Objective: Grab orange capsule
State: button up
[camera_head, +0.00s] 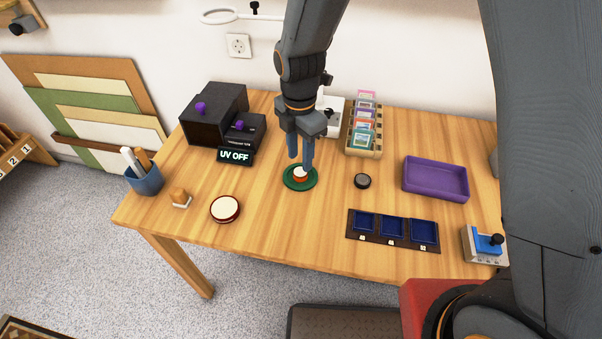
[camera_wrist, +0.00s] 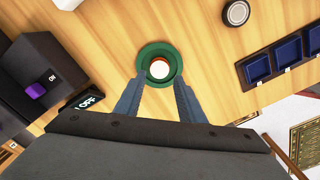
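The orange capsule (camera_head: 300,175) shows as a small round thing with a white top and an orange side. It sits in the middle of a round green dish (camera_head: 289,184) on the wooden table. In the wrist view the capsule (camera_wrist: 159,69) lies in the dish (camera_wrist: 145,52), just beyond and between my fingertips. My gripper (camera_head: 301,165) points down over the dish. Its two fingers stand apart with nothing between them in the wrist view (camera_wrist: 159,82). I cannot tell the exact height of the fingertips above the dish.
A dark box with a "UV OFF" display (camera_head: 235,156) stands left. A round white-topped lid (camera_head: 225,209) lies front left. A grey disc (camera_head: 362,181), a purple tray (camera_head: 436,193) and a dark rack with blue compartments (camera_head: 392,243) are right. Bare wood surrounds the dish.

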aim_at(301, 171)
jog(key=shift+w+f+p, duration=0.15)
jog(key=shift+f+p, duration=0.75)
jog(key=shift+f, duration=1.85)
jog(key=c, duration=0.7)
